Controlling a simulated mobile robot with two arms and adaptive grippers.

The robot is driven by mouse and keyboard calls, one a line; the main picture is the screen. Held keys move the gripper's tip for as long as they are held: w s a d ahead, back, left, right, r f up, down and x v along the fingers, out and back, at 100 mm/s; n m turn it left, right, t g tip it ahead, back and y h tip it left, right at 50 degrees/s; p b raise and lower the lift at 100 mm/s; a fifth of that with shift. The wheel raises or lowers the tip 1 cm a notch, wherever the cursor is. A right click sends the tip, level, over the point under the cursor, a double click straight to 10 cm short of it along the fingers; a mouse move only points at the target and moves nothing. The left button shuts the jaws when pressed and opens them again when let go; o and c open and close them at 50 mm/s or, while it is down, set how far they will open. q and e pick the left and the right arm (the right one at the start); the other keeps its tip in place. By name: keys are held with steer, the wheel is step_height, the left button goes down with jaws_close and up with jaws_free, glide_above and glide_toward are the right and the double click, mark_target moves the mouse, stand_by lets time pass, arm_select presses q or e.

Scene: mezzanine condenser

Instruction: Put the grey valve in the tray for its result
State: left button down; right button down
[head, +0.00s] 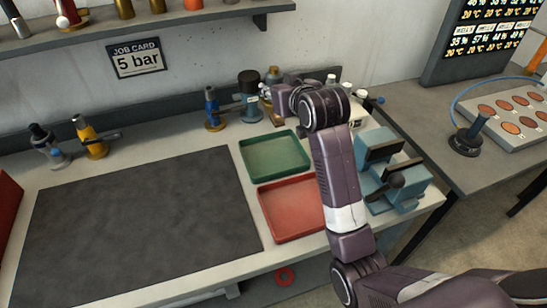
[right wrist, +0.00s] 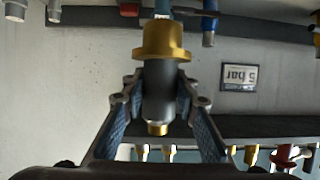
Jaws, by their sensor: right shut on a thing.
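My right gripper (right wrist: 160,105) is shut on a grey valve (right wrist: 158,85) with a gold collar and a brass tip. In the head view my right arm reaches to the back of the bench, where its hand partly hides the gripper and the held valve. Lower in the head view, a green tray (head: 275,156) and a red tray (head: 290,209) lie on the bench, one in front of the other. The green tray looks empty; my arm covers the right edge of the red one. My left gripper is not in view.
A blue valve (head: 212,108) and a dark-capped one (head: 249,97) stand near the back. Another grey valve (head: 47,146) and a yellow one (head: 90,138) stand left. A teal device (head: 394,172) stands right. A wall card (head: 137,59) reads 5 bar. The dark mat (head: 140,220) is clear.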

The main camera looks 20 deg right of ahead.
steer(key=shift+w+r, duration=0.15)
steer(key=shift+r, duration=0.1)
steer(key=shift+f+p, duration=1.05)
steer(key=shift+f, duration=8.7)
steer(key=c, duration=1.5)
jaws_free()
steer(key=shift+f, duration=0.2)
steer(key=shift+s+r, duration=0.1)
steer(key=shift+s, duration=0.1)
steer(key=b+v, duration=0.1)
steer(key=v, duration=1)
steer(key=shift+s+a+r, duration=0.15)
steer(key=shift+s+r, duration=0.1)
steer(key=shift+s, duration=0.1)
